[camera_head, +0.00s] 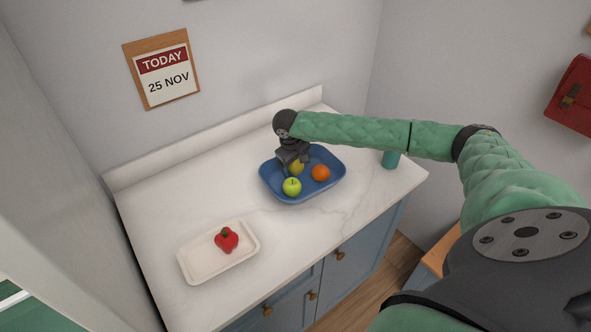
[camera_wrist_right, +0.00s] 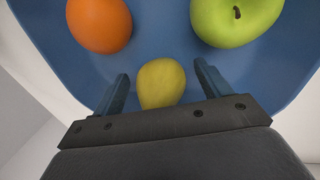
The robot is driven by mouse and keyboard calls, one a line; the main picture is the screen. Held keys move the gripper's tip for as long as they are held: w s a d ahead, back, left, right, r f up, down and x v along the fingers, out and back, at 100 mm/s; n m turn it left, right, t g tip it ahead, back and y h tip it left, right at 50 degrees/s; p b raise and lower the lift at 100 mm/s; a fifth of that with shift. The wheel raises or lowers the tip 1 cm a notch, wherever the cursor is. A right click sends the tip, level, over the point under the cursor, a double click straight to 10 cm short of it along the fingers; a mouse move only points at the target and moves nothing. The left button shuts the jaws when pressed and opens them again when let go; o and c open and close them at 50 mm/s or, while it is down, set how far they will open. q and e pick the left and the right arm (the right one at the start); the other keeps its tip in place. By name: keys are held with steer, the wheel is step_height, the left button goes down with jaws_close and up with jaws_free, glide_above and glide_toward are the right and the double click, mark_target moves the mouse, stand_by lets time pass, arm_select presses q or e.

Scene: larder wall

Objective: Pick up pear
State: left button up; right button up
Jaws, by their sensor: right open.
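The yellow pear (camera_wrist_right: 162,84) lies in the blue tray (camera_wrist_right: 165,45), between the two fingers of my right gripper (camera_wrist_right: 160,88) in the wrist view. The fingers are open, with gaps on both sides of the pear. In the head view the right gripper (camera_head: 292,163) points down over the back of the blue tray (camera_head: 318,190), and the pear (camera_head: 297,167) is partly hidden behind it. My left gripper is in neither view.
A green apple (camera_head: 292,187) and an orange (camera_head: 320,173) lie in the same tray, close to the gripper. A white tray (camera_head: 200,270) with a red pepper (camera_head: 227,239) stands at the front left.

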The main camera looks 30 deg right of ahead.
steer(key=c, duration=1.1)
steer(key=shift+r, duration=0.2)
